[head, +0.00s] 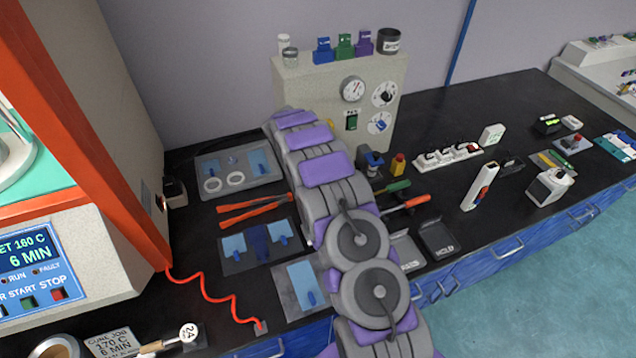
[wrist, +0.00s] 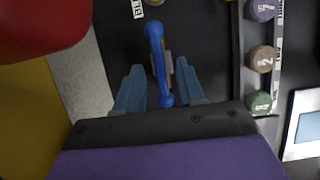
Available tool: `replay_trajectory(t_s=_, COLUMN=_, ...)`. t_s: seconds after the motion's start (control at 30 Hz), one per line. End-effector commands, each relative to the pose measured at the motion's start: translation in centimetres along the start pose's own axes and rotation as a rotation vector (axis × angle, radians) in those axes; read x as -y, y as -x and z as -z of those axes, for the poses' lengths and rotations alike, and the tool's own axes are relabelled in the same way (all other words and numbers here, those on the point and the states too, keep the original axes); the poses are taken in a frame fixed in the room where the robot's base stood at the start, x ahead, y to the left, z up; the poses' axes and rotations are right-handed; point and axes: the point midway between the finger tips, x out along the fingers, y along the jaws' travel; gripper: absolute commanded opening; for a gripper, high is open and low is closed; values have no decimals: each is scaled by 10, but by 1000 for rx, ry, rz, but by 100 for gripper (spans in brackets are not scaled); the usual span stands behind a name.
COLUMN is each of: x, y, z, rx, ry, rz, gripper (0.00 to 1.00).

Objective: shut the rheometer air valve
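A blue lever handle (wrist: 156,50), which looks like the valve handle, shows in the wrist view. It runs up the picture, with a rounded end low down, near a tan-grey fitting. My gripper (wrist: 160,66) has its two blue-grey fingers apart, one on each side of the handle, with small dark gaps visible. I cannot tell whether either finger touches it. In the head view, my arm reaches back over the bench and its own links hide the gripper and the handle. The orange and cream rheometer (head: 110,130) stands at the left, its display reading 160 C, 6 MIN.
In the wrist view, a red rounded thing (wrist: 40,25) and a yellow surface (wrist: 30,115) lie close at left; numbered coloured knobs (wrist: 261,59) stand at right. In the head view, a gauge box (head: 400,75) stands behind my arm.

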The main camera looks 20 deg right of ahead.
Motion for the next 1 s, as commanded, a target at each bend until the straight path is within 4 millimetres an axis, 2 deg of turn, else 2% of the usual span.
replay_trajectory(t_s=0.03, x=0, y=-9, z=1, rx=-1, ry=0, rz=2, gripper=38)
replay_trajectory(t_s=0.2, x=0, y=-21, z=0, rx=-1, ry=0, rz=0, gripper=38)
replay_trajectory(t_s=0.53, x=0, y=-23, z=0, rx=0, ry=0, rz=-2, gripper=38)
replay_trajectory(t_s=0.93, x=-1, y=-23, z=0, rx=0, ry=0, rz=-2, gripper=1)
replay_trajectory(t_s=1.0, x=-1, y=-23, z=0, rx=0, ry=0, rz=-2, gripper=0)
